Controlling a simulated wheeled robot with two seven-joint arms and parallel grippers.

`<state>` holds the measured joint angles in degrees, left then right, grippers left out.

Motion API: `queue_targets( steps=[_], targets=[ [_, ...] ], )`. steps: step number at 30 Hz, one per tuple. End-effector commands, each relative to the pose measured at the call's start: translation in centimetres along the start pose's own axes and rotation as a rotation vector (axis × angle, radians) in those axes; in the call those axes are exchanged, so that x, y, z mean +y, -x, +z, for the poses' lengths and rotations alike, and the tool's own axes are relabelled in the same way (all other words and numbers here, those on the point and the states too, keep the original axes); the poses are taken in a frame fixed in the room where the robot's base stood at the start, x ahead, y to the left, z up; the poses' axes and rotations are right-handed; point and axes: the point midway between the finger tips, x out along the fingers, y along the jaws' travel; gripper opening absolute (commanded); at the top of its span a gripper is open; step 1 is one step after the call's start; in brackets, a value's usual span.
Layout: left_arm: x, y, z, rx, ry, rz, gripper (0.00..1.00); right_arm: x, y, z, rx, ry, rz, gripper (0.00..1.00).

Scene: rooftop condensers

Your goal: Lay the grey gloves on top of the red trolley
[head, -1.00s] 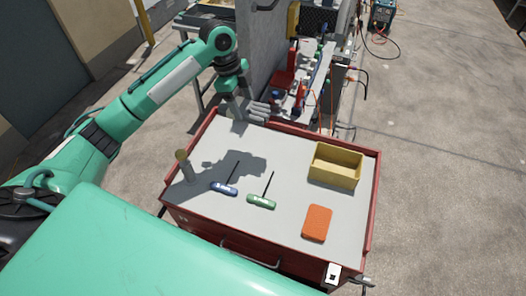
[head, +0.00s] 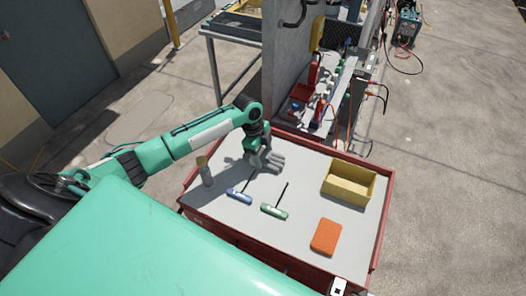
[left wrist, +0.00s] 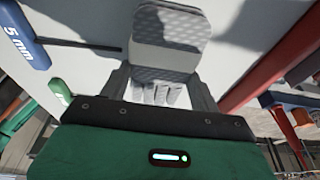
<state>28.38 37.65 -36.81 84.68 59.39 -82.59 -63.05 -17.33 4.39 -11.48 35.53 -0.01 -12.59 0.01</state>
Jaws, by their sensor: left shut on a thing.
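The red trolley (head: 305,178) has a grey top with a red rim. My left gripper (head: 260,152) is over the back left part of that top, pointing down. It is shut on the grey gloves (head: 270,163), whose fingers stick out to the right. The gloves are at or just above the top; I cannot tell whether they touch it. In the left wrist view, pale glove fingers (left wrist: 160,95) show between the gripper's dark jaws, and the rest is hidden. My right gripper is not in view.
On the trolley stand a yellow bin (head: 348,184), an orange block (head: 326,237), a green-handled hex key (head: 274,211), a blue-handled one (head: 239,196) and an upright tan cylinder (head: 204,172). A grey panel (head: 290,70) rises behind. The top's middle is partly clear.

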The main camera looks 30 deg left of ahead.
Motion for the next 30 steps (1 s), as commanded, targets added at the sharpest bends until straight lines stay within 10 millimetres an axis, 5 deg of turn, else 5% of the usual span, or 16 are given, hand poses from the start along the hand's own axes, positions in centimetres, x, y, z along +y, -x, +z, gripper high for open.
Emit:
queue_targets(
  steps=[8, 9, 12, 23, 30],
  targets=[
    [-0.1, -0.2, 0.0, 0.001, -0.001, -0.002, 0.40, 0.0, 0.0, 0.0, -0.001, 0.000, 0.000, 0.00],
    [-0.1, -0.2, 0.0, 0.001, -0.001, -0.002, 0.67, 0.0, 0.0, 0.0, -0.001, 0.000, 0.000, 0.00],
    [-0.1, -0.2, 0.0, 0.001, -0.001, -0.002, 0.85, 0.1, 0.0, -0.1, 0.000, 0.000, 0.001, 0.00],
    [-0.1, 0.3, 0.1, 0.000, 0.000, -0.003, 0.85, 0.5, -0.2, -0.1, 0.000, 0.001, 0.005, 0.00],
    [-0.2, 4.3, 0.1, 0.001, -0.002, -0.006, 0.85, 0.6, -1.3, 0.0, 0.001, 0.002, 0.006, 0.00]
  ],
)
